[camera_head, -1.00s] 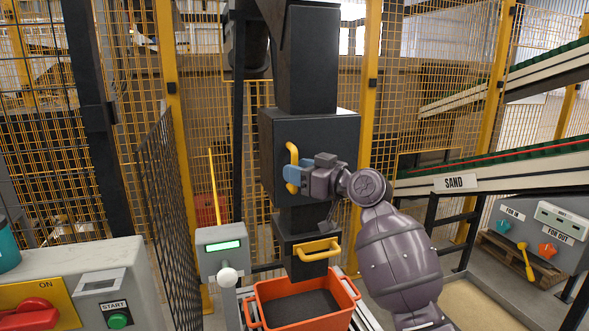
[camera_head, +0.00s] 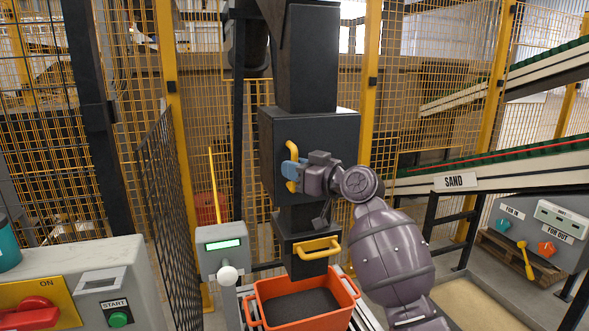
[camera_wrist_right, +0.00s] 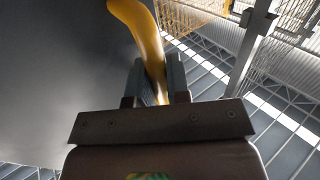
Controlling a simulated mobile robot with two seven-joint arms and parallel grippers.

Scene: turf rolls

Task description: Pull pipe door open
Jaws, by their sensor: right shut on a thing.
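The pipe door is the dark grey front of a box (camera_head: 330,135) on the vertical pipe (camera_head: 306,60). It carries a yellow vertical handle (camera_head: 291,149) and looks closed. My right gripper (camera_head: 290,170) is at the handle's lower half, with its blue-grey fingers around the bar. The right wrist view shows the yellow handle (camera_wrist_right: 140,25) running down between the two fingers (camera_wrist_right: 158,82), which are shut on it. The handle's lower end is partly hidden by the gripper. My left gripper is not in view.
A second yellow handle (camera_head: 318,249) is on a lower dark box. An orange crate (camera_head: 345,315) with dark contents stands below. A grey post box with a green display (camera_head: 222,245) is to the left. Yellow mesh fencing (camera_head: 410,60) stands behind, and a conveyor marked SAND (camera_head: 455,182) is at right.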

